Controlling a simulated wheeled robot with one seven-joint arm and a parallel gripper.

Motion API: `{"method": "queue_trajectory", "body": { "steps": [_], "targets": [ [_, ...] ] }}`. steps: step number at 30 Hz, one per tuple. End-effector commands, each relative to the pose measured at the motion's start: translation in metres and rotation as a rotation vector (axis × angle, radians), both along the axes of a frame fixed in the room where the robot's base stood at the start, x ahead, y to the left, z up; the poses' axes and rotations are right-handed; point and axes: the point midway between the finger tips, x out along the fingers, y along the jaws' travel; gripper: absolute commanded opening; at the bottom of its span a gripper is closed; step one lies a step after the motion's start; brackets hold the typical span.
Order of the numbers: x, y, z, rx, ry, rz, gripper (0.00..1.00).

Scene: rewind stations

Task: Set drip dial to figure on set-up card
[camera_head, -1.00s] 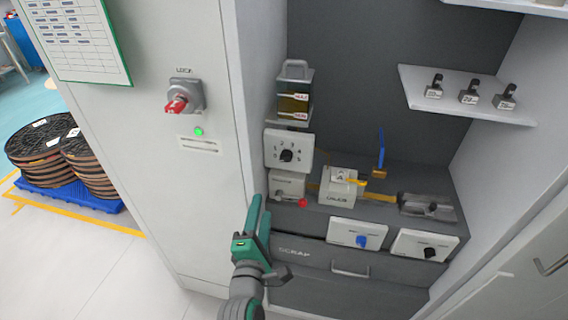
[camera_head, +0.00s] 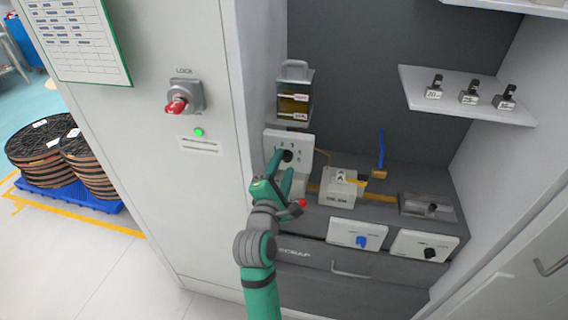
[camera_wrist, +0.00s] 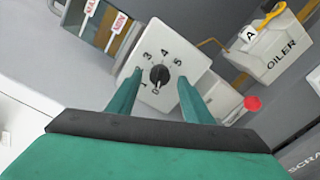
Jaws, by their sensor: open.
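The drip dial is a black round knob (camera_wrist: 159,75) on a white plate (camera_wrist: 182,58) with figures around it, 0 to 5 in part readable. In the head view the plate (camera_head: 304,139) stands on the left of the shelf, partly behind my gripper. The knob's mark seems to lie near 0, but I cannot tell surely. My gripper (camera_wrist: 159,78) is open, one finger on each side of the knob; contact is not clear. In the head view my gripper (camera_head: 282,162) reaches up to the plate. A green-framed sheet (camera_head: 80,40) hangs on the cabinet; its print is too small to read.
A box marked OILER (camera_wrist: 272,54) stands right of the dial. A red knob (camera_wrist: 253,103) sits below it. A sight glass (camera_head: 294,98) is above the dial. Blue (camera_head: 361,241) and black (camera_head: 430,253) knobs are on lower plates.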

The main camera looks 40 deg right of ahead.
Motion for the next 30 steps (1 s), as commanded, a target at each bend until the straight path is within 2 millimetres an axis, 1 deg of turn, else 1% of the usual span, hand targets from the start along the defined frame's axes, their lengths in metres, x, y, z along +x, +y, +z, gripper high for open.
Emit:
{"method": "queue_trajectory", "body": {
  "steps": [3,6,14,15,20,30],
  "targets": [
    [0.0068,-0.0082,-0.0003,0.001,0.001,0.000,0.46],
    [0.0096,-0.0112,0.0003,0.000,-0.001,0.000,0.46],
    [0.0104,-0.0120,0.0001,0.000,-0.001,0.001,0.46],
    [0.0104,-0.0119,0.0001,0.000,-0.001,0.001,0.44],
    [0.0103,-0.0119,0.0000,0.000,-0.001,0.001,0.05],
    [0.0102,-0.0118,-0.0003,0.022,-0.025,0.001,0.05]
  ]
}}
